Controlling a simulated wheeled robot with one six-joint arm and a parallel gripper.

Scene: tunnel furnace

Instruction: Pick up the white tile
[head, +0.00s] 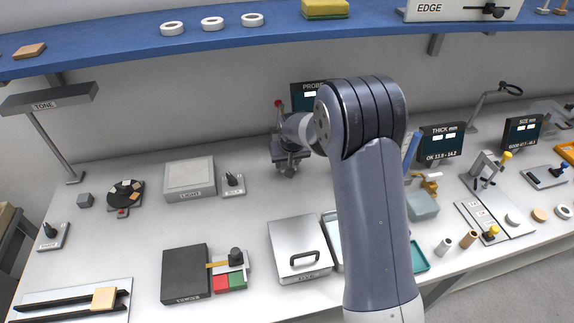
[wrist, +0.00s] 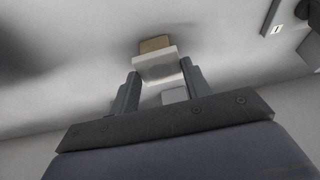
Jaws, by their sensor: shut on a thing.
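In the wrist view my gripper (wrist: 160,70) has its two grey fingers on either side of a pale block, which I take to be the white tile (wrist: 155,64). The gripper is shut on it. A tan piece (wrist: 154,43) shows right behind the tile; I cannot tell whether they touch. A light grey block (wrist: 175,95) shows between the fingers, nearer the palm. In the head view my arm covers the middle of the bench, and I cannot make out the held tile there.
The white bench (head: 135,240) carries a LIGHT box (head: 190,178), a lidded metal box (head: 299,248), a black block (head: 185,274) and a tan tile (head: 104,298) on black rails. A blue shelf (head: 120,58) runs above. Bare bench lies around the left middle.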

